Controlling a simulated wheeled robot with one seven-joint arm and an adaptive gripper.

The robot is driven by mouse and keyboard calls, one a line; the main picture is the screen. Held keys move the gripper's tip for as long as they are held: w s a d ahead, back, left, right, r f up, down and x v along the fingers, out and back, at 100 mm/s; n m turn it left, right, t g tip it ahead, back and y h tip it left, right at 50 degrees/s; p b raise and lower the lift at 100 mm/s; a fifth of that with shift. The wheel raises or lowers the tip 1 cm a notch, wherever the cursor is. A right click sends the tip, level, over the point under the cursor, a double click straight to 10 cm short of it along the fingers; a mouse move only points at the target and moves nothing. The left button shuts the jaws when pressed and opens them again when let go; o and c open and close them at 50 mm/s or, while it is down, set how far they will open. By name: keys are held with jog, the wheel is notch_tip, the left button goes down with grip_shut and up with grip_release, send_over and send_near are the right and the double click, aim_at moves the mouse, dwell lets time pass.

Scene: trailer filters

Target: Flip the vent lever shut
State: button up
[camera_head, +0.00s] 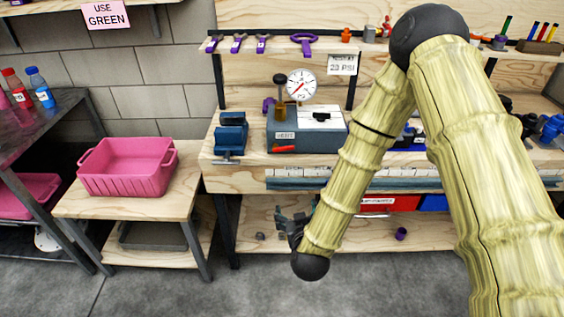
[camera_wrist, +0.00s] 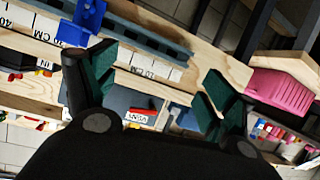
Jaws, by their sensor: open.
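The red vent lever (camera_head: 283,149) is a short bar on the front of a grey-blue box (camera_head: 325,138), below a small white label. It lies nearly level, its left end slightly lower. The box carries a round pressure gauge (camera_head: 301,85). In the wrist view the lever (camera_wrist: 137,118) shows small beside the label, between my spread fingers. My gripper (camera_head: 296,218) hangs below the bench's front edge, lower than the lever and apart from it. It is open and empty; its green-padded fingers show in the wrist view (camera_wrist: 160,92).
A blue vise (camera_head: 231,134) stands left of the box on the bench. A ruler rail (camera_head: 300,183) runs along the bench front above my gripper. A pink bin (camera_head: 128,168) sits on a low table at left. Purple tools (camera_head: 262,43) hang above.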

aim_at(284, 149)
jog(key=w+a+r+t+h+b, duration=0.1)
jog(key=w+a+r+t, duration=0.15)
jog(key=r, duration=0.25)
jog(key=w+a+r+t+b, duration=0.1)
jog(key=w+a+r+t, duration=0.15)
jog(key=r, duration=0.35)
jog(key=shift+g, duration=0.4)
jog(key=w, duration=0.7)
jog(key=w+d+p, duration=0.1)
jog(key=w, duration=0.3)
jog(key=shift+f, duration=0.2)
jog(key=c, duration=1)
